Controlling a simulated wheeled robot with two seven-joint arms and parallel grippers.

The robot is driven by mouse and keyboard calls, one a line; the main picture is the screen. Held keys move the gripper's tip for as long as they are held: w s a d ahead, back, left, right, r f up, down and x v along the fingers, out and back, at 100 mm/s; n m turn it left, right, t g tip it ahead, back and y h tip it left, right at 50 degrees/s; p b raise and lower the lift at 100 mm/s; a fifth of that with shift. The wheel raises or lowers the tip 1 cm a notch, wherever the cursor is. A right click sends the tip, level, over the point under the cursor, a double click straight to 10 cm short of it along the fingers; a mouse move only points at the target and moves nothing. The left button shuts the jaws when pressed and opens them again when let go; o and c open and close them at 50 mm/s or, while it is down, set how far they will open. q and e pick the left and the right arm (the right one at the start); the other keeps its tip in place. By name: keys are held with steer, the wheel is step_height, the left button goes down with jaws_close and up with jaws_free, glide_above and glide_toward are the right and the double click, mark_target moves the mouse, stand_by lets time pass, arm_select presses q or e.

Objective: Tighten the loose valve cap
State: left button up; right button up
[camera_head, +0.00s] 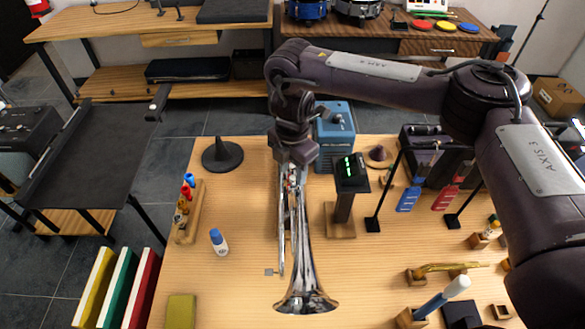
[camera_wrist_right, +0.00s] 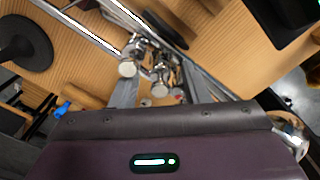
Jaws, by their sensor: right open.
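A silver trumpet (camera_head: 306,295) stands in the middle of the wooden table, its bell toward the front edge. Its valve section lies at the far end, just below my right gripper (camera_head: 293,168), which partly covers it. In the right wrist view, several shiny valve caps show, including a near one (camera_wrist_right: 128,68) and a middle one (camera_wrist_right: 159,88). The grey fingers of my right gripper (camera_wrist_right: 160,92) are spread to either side of the caps and hold nothing that I can see. I cannot tell which cap is loose. My left gripper is not in view.
A post with a green display (camera_head: 351,172) stands close right of the trumpet, with a blue box (camera_head: 335,135) behind. A black cone stand (camera_head: 222,155), a small bottle (camera_head: 219,243) and a wooden rack (camera_head: 190,225) are on the left. The right side is crowded.

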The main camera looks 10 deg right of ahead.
step_height(320, 180, up, 8)
steer(key=shift+f, duration=0.2)
stand_by(0.3)
